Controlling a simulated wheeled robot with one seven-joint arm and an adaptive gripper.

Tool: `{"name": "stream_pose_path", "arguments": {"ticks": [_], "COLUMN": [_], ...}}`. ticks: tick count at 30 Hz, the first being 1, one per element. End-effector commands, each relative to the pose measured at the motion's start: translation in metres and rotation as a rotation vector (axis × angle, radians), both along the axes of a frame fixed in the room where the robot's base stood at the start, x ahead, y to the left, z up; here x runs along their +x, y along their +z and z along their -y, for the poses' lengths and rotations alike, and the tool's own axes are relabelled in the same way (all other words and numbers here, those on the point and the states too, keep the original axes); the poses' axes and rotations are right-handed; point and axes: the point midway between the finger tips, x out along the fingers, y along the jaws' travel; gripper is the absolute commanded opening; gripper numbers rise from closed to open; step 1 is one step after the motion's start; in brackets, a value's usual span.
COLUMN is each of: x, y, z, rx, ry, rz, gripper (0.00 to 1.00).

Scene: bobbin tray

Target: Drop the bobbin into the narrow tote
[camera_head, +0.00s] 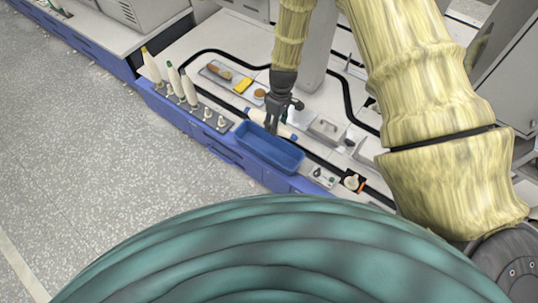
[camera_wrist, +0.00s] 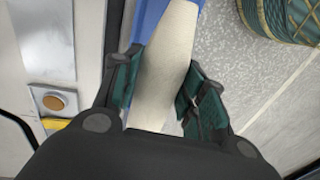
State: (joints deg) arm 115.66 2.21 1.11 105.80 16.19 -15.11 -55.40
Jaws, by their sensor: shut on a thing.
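A cream bobbin (camera_wrist: 165,65) lies between the fingers of my gripper (camera_wrist: 160,88), which is shut on it. In the head view my gripper (camera_head: 273,124) holds the pale bobbin (camera_head: 287,130) roughly level, at the back long side of the blue narrow tote (camera_head: 285,164). The bobbin appears above or just behind the tote's back rim; its exact height is hard to tell. The tote is a long open box at the front edge of the bench, and its visible inside looks empty. A blue part shows beyond the bobbin in the wrist view.
Left of the tote, several cream and green-tipped bobbins (camera_head: 190,88) stand on a peg rack. Behind is a tray with a yellow block (camera_head: 243,85) and brown items. The grey floor (camera_head: 120,150) in front is clear.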

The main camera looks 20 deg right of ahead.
Motion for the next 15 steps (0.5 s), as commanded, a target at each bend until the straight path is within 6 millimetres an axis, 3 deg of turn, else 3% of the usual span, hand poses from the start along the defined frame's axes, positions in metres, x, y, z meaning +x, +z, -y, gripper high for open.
{"name": "stream_pose_path", "arguments": {"ticks": [8,15], "x": [0.005,0.005], "y": [-0.007,-0.027], "z": [0.002,0.001], "rx": [-0.006,-0.006], "ry": [0.041,0.041], "rz": [-0.004,-0.002], "gripper": [0.15,0.15]}}
